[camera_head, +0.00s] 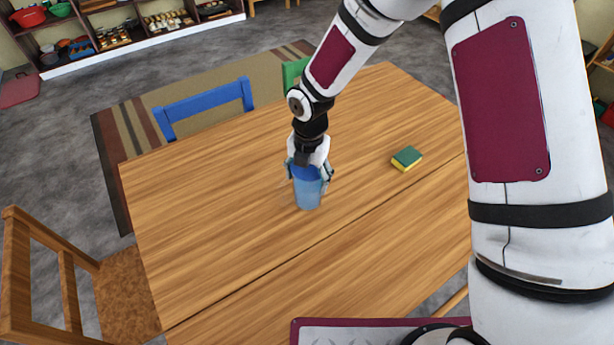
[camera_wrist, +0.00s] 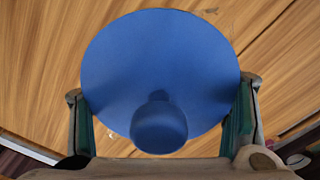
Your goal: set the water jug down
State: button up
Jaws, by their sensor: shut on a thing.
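The water jug (camera_head: 308,192) is blue, with a darker blue top and a paler, see-through lower body. It is upright over the middle of the wooden table (camera_head: 220,200) in the head view. I cannot tell whether its base touches the wood. My gripper (camera_head: 310,174) is above it with a finger on each side, shut on its upper part. In the wrist view the jug's round blue lid (camera_wrist: 160,60) with a knob fills the space between the two fingers. The fingers hide part of the jug's sides.
A green and yellow sponge (camera_head: 406,158) lies on the table to the right of the jug. A blue chair (camera_head: 205,105) stands at the far side and a wooden chair (camera_head: 75,270) at the left. The tabletop left of the jug is clear.

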jog(key=shift+f, duration=0.1)
jog(key=o, duration=1.9)
